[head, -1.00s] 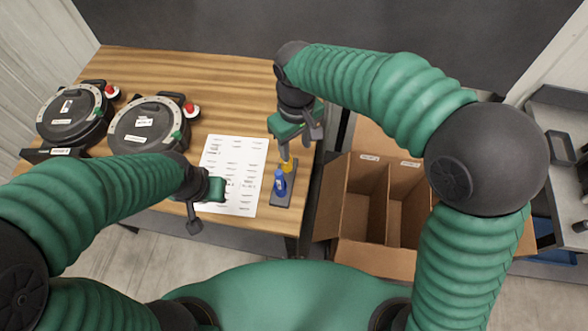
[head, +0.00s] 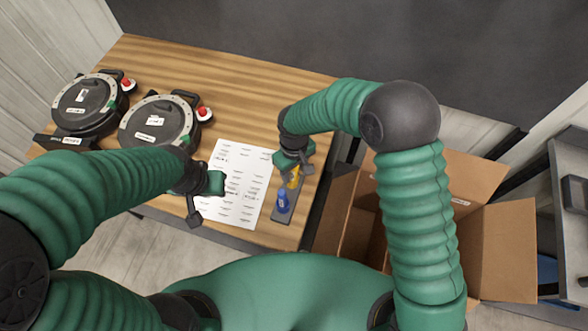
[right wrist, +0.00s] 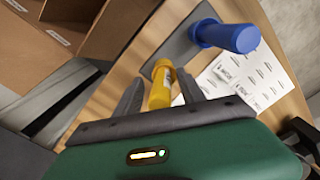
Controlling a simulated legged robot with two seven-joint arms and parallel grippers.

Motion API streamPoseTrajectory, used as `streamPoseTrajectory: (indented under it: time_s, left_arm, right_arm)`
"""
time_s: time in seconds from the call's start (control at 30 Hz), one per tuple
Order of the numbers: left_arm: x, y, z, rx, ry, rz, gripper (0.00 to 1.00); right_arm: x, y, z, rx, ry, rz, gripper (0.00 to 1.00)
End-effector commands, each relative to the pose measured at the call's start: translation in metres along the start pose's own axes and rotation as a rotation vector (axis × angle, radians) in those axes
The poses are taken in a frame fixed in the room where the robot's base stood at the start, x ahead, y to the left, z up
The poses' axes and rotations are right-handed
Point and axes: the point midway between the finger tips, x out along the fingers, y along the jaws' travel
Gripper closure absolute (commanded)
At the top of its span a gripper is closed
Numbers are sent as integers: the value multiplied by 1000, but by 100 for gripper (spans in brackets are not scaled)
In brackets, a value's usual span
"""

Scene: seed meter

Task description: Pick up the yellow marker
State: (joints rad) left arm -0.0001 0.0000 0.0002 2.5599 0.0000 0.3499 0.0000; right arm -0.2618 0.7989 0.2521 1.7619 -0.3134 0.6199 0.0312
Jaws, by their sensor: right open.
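The yellow marker (head: 293,178) stands at the right end of the table, behind the blue marker, partly hidden by my right gripper (head: 294,168). In the right wrist view, the yellow marker (right wrist: 160,88) is between the two dark fingers of my right gripper (right wrist: 160,76), which is open with a gap on each side of it. The marker's lower part is hidden behind the gripper body. My left gripper (head: 203,208) is over the front edge of the table by the paper; its finger gap is not clear.
The blue marker (head: 283,202) stands close by on a grey holder strip (head: 287,218); it also shows in the right wrist view (right wrist: 228,35). A printed sheet (head: 240,165) lies left of it. Two round black seed meters (head: 155,130) sit further left. An open cardboard box (head: 500,245) is at right.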

Motion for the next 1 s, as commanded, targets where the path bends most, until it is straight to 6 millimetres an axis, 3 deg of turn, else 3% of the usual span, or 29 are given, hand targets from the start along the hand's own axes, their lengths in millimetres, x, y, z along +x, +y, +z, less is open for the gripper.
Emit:
streamPoseTrajectory:
  time_s: [0.17,0.53,0.87,1.0]
  left_arm:
    - [0,0,0,0,0,0,73]
    - [0,0,0,-1,0,0,73]
    - [1,0,0,0,0,0,73]
    - [4,0,1,0,0,0,73]
  right_arm:
    - [0,-2,0,-1,1,1,53]
    - [0,-1,0,-1,1,-1,100]
    - [0,-1,1,0,-2,0,100]
    - [-13,0,0,1,1,1,100]
